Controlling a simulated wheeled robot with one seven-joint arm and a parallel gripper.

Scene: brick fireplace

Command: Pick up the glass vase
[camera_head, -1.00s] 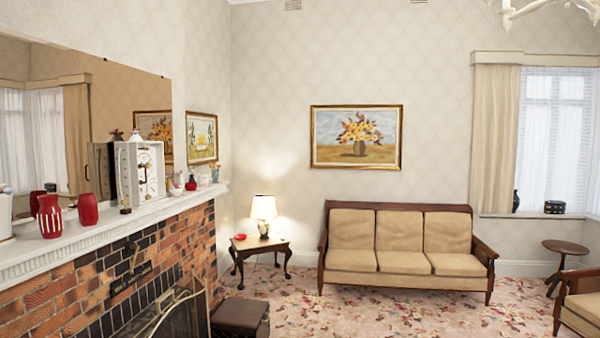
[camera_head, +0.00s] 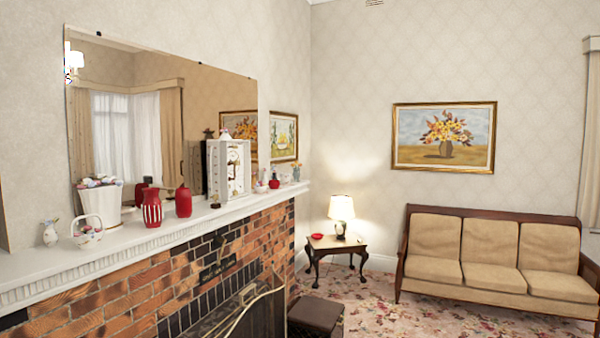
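Several vase-like pieces stand on the white mantel shelf (camera_head: 30,270), and I cannot tell for sure which is glass. A red vase with white stripes (camera_head: 152,207) stands near a plain red jar (camera_head: 183,201). A small white pitcher-like vase (camera_head: 50,234) is at the left end. A small slim vase (camera_head: 296,173), too small to make out well, is at the far end. My gripper is not in view.
A white basket (camera_head: 87,231), a white pot (camera_head: 100,205) and a white clock (camera_head: 228,168) share the shelf. Below are the brick fireplace (camera_head: 110,305), a fire screen (camera_head: 262,315) and a dark stool (camera_head: 316,314). Carpet (camera_head: 375,300) lies open before the sofa (camera_head: 490,262).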

